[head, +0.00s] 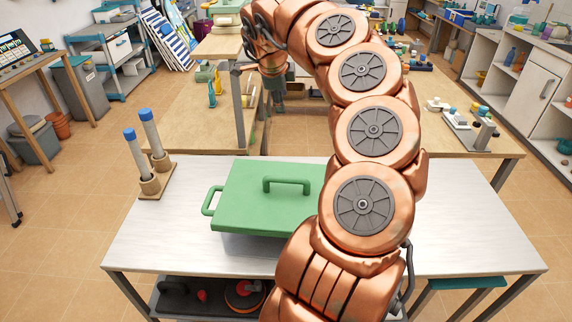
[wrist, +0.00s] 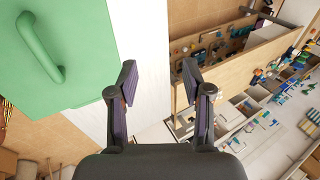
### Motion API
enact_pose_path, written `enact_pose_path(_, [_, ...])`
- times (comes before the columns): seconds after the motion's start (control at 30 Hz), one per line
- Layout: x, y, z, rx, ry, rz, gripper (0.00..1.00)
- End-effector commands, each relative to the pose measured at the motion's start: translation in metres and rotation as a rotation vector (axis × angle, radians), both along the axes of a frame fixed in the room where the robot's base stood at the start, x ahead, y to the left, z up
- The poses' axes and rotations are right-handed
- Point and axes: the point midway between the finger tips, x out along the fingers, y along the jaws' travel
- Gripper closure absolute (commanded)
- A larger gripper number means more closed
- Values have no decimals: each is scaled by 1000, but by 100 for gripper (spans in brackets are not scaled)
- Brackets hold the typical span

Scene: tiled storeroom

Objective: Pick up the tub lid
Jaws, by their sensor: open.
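The green tub lid (head: 246,205) lies on a tub on the metal-topped table, with a raised bar handle (head: 287,182) on top. My arm hides the right part of the lid in the head view. In the wrist view the lid (wrist: 85,75) fills the upper left, with its handle (wrist: 40,48) near the left edge. My gripper (wrist: 159,80) is open and empty, to the right of the lid in that view. In the head view my gripper (head: 279,100) hangs beyond the lid, apart from it, over the wooden benches.
The metal table (head: 150,235) has free room left and right of the tub. A wooden rack (head: 156,180) with two blue-capped tubes stands at its left. Wooden benches (head: 190,130) with tools and an upright divider stand behind. Shelves (head: 535,85) line the right side.

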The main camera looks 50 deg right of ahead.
Motion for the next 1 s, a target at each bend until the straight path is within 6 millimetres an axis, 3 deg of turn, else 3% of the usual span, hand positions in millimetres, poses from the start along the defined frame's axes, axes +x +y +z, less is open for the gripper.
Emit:
enact_pose_path(0.03, [-14,8,-23,96,53,-25,50])
enact_pose_path(0.1, [-33,26,-50,229,132,-38,50])
enact_pose_path(0.23, [-59,58,-80,434,239,-44,50])
enact_pose_path(0.47, [-78,88,-95,601,315,-24,50])
enact_pose_path(1.0, [-82,94,-122,608,320,-22,50])
